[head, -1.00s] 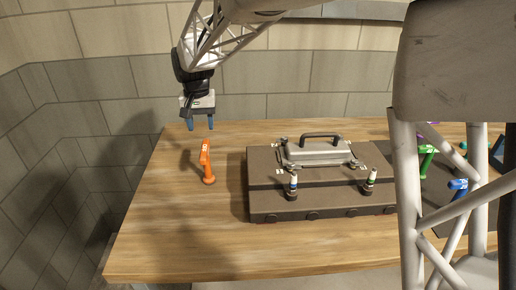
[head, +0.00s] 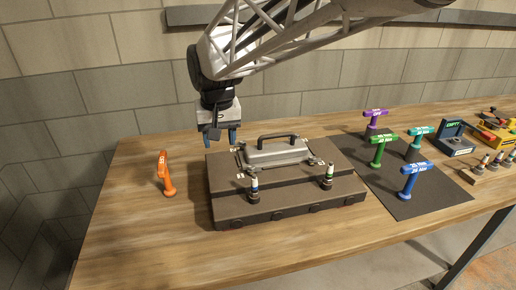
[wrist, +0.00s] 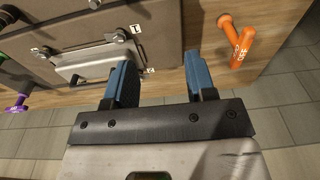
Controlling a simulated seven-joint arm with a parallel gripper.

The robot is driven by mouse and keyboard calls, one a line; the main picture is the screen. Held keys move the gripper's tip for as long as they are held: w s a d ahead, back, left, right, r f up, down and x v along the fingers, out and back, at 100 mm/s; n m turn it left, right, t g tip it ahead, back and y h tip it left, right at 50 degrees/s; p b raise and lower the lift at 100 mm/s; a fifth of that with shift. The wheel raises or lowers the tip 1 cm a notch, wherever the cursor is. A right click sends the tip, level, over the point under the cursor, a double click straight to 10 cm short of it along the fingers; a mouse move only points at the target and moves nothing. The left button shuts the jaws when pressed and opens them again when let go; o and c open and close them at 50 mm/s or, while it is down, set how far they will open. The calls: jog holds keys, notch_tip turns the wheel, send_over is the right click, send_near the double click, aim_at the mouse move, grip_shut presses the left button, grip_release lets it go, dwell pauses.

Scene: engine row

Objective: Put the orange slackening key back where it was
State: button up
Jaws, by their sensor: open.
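The orange slackening key (head: 166,175) stands upright on the bare wood of the table, left of the dark engine block (head: 288,208). It also shows in the wrist view (wrist: 240,45), beyond and to the right of my fingers. My gripper (head: 220,138) is open and empty, above the back left edge of the engine block and apart from the key. In the wrist view my two blue fingers (wrist: 160,82) are spread with nothing between them. A dark mat (head: 430,205) right of the block holds purple (head: 375,120), green (head: 382,148), teal (head: 417,142) and blue (head: 413,180) keys.
The block carries a silver cover with a black handle (head: 277,143) and two upright plugs (head: 254,190). A dark blue box marked EMPTY (head: 455,138), a yellow-and-red item (head: 495,133) and a wooden plug rack (head: 492,170) stand at the right. The table's left side is clear around the key.

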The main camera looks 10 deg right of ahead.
jog(key=s+d+f, duration=0.1)
jog(key=s+d, duration=0.3)
jog(key=s, duration=0.3)
jog(key=s+d+f+t, duration=0.1)
jog(key=s+d, duration=0.3)
jog(key=s, duration=0.4)
jog(key=s+d+f, duration=0.2)
jog(key=s+d, duration=0.3)
jog(key=s, duration=0.3)
jog(key=shift+f, duration=0.3)
